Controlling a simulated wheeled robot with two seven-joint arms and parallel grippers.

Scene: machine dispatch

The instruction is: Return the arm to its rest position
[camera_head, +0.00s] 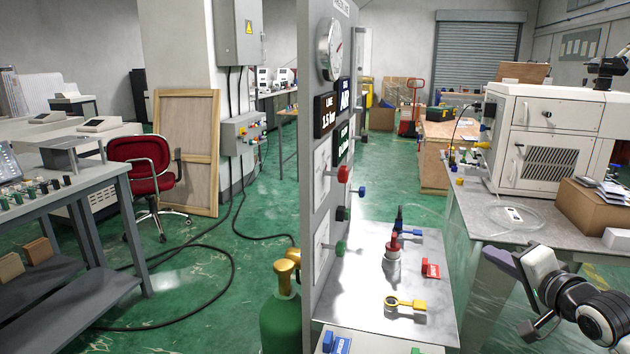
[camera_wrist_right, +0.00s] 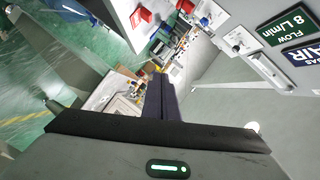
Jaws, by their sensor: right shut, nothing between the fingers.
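My right arm comes in at the lower right of the head view, with several grey and white joints showing. Its gripper (camera_head: 492,256) has dark purple fingers and is raised in front of the right-hand bench. In the right wrist view the fingers (camera_wrist_right: 158,80) lie together, shut, with nothing between them. They touch nothing that I can see. My left arm and left gripper do not show.
A grey panel (camera_head: 313,130) with gauge and knobs stands mid-view. The right bench (camera_head: 470,215) carries a white machine (camera_head: 540,135) and a cardboard box (camera_head: 590,207). A green cylinder (camera_head: 281,322) stands left of the panel.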

